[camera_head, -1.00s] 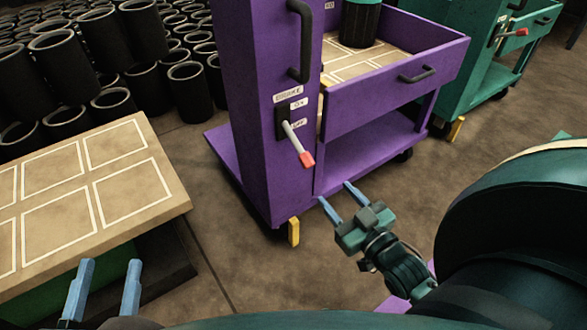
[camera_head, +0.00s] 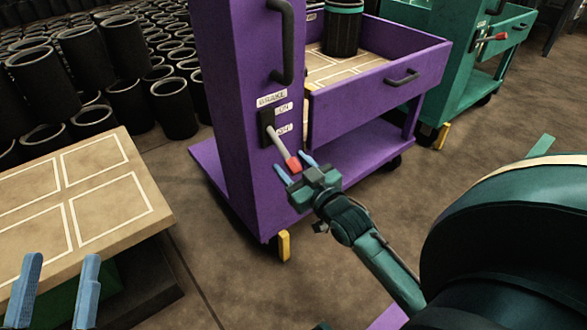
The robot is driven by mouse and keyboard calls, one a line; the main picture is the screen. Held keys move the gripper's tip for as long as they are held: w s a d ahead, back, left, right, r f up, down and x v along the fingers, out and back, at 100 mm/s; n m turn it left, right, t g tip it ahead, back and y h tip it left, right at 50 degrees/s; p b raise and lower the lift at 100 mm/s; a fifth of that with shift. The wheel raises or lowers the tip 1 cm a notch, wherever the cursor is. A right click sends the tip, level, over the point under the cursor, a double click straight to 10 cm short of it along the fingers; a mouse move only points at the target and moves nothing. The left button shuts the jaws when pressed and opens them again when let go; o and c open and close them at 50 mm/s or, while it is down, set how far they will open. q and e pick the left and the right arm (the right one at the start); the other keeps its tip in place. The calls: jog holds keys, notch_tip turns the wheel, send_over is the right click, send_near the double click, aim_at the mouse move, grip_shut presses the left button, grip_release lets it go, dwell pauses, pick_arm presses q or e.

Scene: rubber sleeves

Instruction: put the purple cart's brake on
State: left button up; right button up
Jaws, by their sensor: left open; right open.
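The purple cart (camera_head: 236,150) stands in the middle of the view. Its brake lever (camera_head: 279,144) has a grey shaft and a red tip (camera_head: 293,164). The lever slants down to the right from a black plate (camera_head: 266,128) beside labels reading BRAKE, ON and what looks like OFF. It points toward the lower label. My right gripper (camera_head: 296,168) is open, with its blue fingers on either side of the red tip; I cannot tell whether they touch it. My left gripper (camera_head: 58,290) is open and empty at the lower left, near the wooden table.
A wooden table (camera_head: 110,215) with white outlined squares is at the left. Many black sleeves (camera_head: 125,50) stand behind it. A green cart (camera_head: 440,70) with its own red-tipped lever stands at the back right. A black sleeve (camera_head: 343,30) stands in the purple cart's tray.

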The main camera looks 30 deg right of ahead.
jog(key=shift+c, duration=0.4)
grip_shut()
